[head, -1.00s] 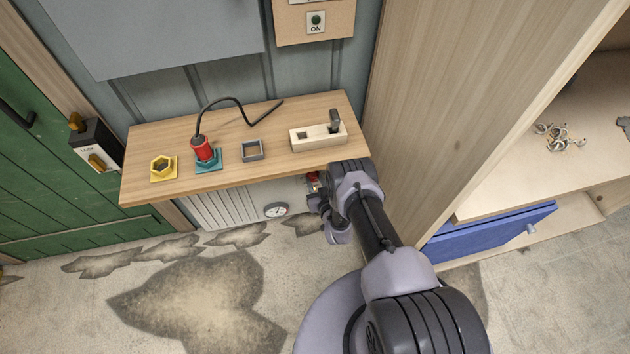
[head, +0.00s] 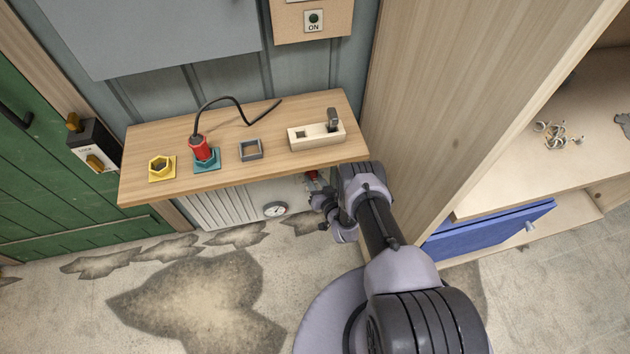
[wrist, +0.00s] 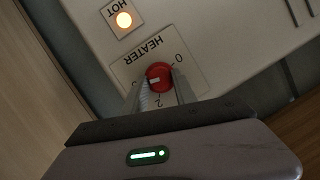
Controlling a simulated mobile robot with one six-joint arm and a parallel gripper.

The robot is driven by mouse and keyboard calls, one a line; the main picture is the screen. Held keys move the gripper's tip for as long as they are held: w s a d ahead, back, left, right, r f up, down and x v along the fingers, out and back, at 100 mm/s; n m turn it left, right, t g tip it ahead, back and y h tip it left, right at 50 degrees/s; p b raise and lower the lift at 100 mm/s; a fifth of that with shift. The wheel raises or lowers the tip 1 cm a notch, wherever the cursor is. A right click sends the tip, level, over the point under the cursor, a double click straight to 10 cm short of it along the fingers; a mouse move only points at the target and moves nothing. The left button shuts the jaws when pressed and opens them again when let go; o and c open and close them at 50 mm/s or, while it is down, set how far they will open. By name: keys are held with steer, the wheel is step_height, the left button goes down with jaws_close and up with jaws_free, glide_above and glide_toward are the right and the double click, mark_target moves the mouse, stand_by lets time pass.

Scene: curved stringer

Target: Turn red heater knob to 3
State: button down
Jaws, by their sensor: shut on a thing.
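The red heater knob (wrist: 160,72) sits on the white panel, upside down in the wrist view. My gripper (wrist: 161,82) is shut on it, one finger on each side. A white mark on the knob points left in the picture, away from the 0. The 0 and the 2 are readable around the knob; the other numbers are hidden or unclear. In the head view a bit of red (head: 312,177) shows under the shelf beside my gripper (head: 318,199), mostly hidden by my arm.
The HOT lamp (wrist: 124,20) glows orange. The heater (head: 222,208) with its round gauge (head: 275,210) is under a wooden shelf (head: 225,179). That shelf holds a red plug (head: 200,148) and small sockets. A tall wooden cabinet side (head: 440,110) stands close on the right.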

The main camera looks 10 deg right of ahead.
steer(key=c, duration=1)
jaws_free()
steer(key=p+v, duration=0.6)
steer(key=v, duration=1.1)
steer(key=shift+p, duration=0.4)
steer(key=shift+s+r, duration=0.1)
steer(key=shift+s, duration=0.15)
